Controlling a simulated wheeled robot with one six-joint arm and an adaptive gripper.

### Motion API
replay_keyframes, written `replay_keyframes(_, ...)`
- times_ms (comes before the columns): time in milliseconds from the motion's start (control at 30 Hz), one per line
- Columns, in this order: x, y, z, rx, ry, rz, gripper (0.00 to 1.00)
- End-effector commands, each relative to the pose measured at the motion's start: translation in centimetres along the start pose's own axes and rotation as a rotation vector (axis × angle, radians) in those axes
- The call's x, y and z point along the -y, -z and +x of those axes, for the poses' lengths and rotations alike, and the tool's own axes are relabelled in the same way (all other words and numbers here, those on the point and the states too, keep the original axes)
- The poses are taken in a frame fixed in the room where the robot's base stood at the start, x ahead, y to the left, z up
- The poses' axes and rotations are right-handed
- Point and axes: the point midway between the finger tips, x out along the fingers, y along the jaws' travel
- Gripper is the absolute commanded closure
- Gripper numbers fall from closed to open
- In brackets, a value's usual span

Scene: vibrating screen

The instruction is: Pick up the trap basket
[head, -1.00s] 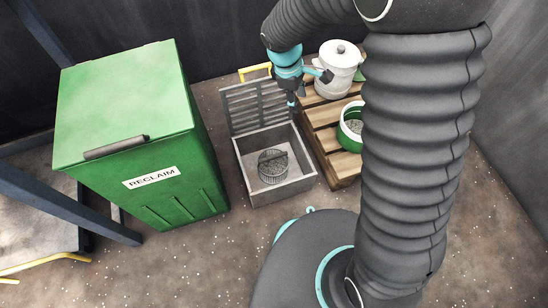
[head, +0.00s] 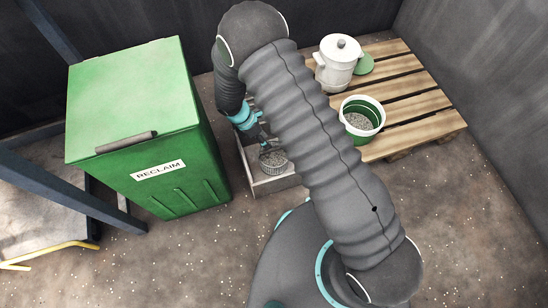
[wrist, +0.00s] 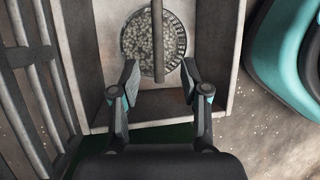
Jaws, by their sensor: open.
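The trap basket (head: 274,160) is a round mesh basket of grey pellets with a bar handle across its top. It sits in an open grey box (head: 285,184). In the wrist view the basket (wrist: 136,40) shows at the top, with its dark handle bar running up and down the picture across the middle. My gripper (wrist: 160,76) is open and empty, its fingers spread to either side of the bar's lower end in that view. In the head view my gripper (head: 265,145) is at the basket, partly covering it. I cannot tell whether it touches.
The box's slatted grate (wrist: 35,75) stands open beside it. A green RECLAIM bin (head: 150,150) is close on the left. A wooden pallet (head: 425,103) on the right bears a white lidded pot (head: 338,65) and a green-and-white bucket of pellets (head: 361,121).

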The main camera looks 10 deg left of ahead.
Motion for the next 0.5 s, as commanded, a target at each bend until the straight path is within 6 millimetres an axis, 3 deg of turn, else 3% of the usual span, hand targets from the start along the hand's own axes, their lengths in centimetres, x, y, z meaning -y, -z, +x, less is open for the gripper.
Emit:
replay_keyframes(100, 0.1, 0.0, 1.9, 0.000, 0.003, 0.000, 0.54)
replay_keyframes(500, -0.1, 0.1, 4.5, -0.001, 0.001, 0.001, 0.54)
